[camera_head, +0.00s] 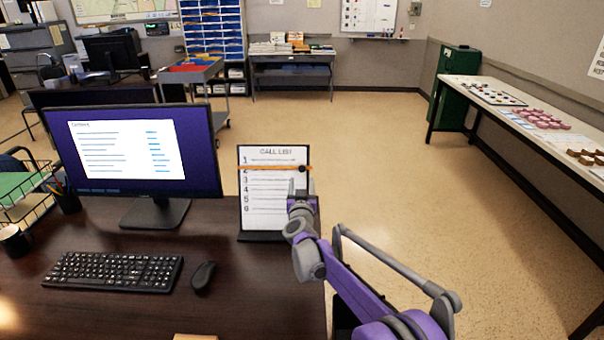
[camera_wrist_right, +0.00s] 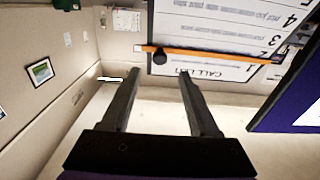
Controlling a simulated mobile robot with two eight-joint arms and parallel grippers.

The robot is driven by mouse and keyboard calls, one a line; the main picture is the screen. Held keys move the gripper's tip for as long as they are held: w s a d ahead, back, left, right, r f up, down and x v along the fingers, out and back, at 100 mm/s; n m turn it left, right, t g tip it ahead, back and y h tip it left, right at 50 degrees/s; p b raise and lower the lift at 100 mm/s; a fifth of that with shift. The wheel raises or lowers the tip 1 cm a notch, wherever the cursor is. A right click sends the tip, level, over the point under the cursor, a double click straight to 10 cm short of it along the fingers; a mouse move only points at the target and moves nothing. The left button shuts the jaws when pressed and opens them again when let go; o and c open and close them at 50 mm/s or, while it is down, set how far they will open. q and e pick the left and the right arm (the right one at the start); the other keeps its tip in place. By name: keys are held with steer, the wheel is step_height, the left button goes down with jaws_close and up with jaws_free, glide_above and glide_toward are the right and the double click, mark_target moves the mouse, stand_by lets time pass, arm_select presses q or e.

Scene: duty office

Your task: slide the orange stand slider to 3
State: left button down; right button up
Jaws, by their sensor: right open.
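The call list stand (camera_head: 262,215) stands upright on the desk, a white sheet with rows numbered 1 to 6 on a dark board. Its orange slider (camera_head: 270,167) is a thin bar across the sheet, at about row 2, below 1 and above 3. In the right wrist view the sheet appears upside down; the orange slider (camera_wrist_right: 215,55) carries a round black knob (camera_wrist_right: 160,56). My right gripper (camera_head: 301,184) is at the stand's right side, just below the knob in the head view. In the wrist view its open fingers (camera_wrist_right: 158,78) are apart, with the knob lined up between and beyond their tips.
A monitor (camera_head: 140,150) stands left of the stand, with a keyboard (camera_head: 115,272) and mouse (camera_head: 203,276) in front. A wire tray (camera_head: 25,190) and cups are at the far left. The desk (camera_head: 250,290) is bare in front of the stand; open floor lies behind it.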

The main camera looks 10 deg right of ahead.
mark_target(302, 170)
steer(key=w, duration=0.3)
steer(key=w+d, duration=0.1)
steer(key=w, duration=0.2)
steer(key=shift+w+d+p, duration=0.2)
steer(key=shift+p, duration=0.1)
jaws_close()
stand_by(1.1)
